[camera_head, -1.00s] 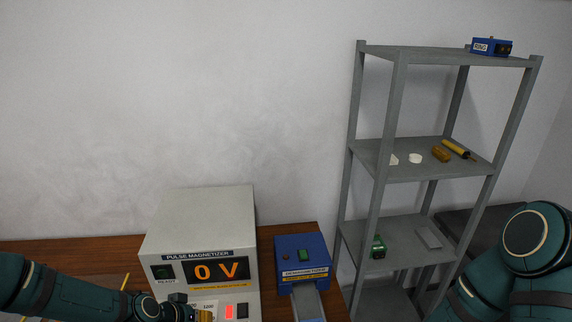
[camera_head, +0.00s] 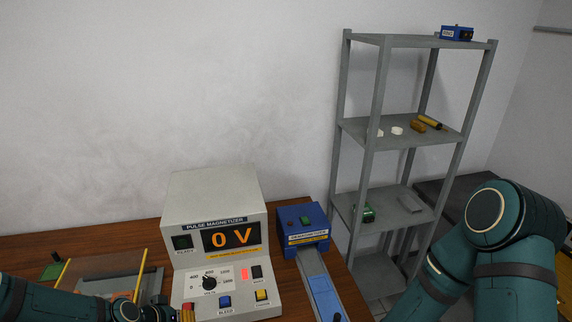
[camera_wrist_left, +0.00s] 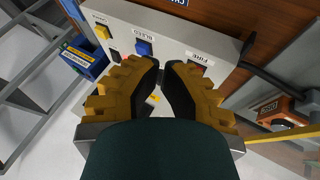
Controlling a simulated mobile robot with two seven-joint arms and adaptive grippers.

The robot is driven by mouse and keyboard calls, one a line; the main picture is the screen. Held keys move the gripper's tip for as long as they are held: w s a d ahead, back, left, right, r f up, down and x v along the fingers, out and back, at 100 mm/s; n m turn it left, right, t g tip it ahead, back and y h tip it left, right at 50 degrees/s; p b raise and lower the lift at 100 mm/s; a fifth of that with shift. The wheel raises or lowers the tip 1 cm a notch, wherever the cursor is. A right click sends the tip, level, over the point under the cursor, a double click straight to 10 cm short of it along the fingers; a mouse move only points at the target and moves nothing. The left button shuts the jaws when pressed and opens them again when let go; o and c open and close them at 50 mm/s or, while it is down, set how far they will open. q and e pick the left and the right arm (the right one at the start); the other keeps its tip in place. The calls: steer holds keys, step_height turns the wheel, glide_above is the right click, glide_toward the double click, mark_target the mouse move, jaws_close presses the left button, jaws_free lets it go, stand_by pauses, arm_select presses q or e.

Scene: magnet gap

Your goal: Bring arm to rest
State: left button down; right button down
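My left arm (camera_head: 45,302) comes in along the bottom left in the head view. Its gripper (camera_head: 187,312) is at the bottom edge, in front of the pulse magnetizer (camera_head: 212,196), and partly cut off. In the left wrist view the left gripper (camera_wrist_left: 162,66) points at the magnetizer's front panel (camera_wrist_left: 125,28). A narrow gap shows between its fingertips, and I see nothing held. Whether it touches the panel is unclear. My right arm (camera_head: 512,240) is folded at the right of the head view; its gripper is out of view.
The blue demagnetizer (camera_head: 302,222) stands right of the magnetizer, whose display reads 0 V. A fixture with a clear sheet (camera_head: 105,268) is on the wooden table (camera_head: 60,240) at left. A grey shelf (camera_head: 365,140) with small parts stands at right.

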arm_select(q)
steer(key=s+d+f+g+b, duration=0.2)
steer(key=s+d+f+b, duration=0.2)
steer(key=d+f, duration=0.3)
steer(key=s+d+f+g+b, duration=0.2)
steer(key=s+d+f+b, duration=0.2)
steer(key=d+f, duration=0.4)
steer(key=shift+s+d+f+y, duration=0.2)
steer(key=shift+s+f+y, duration=0.1)
steer(key=shift+s+f, duration=0.3)
stand_by(1.0)
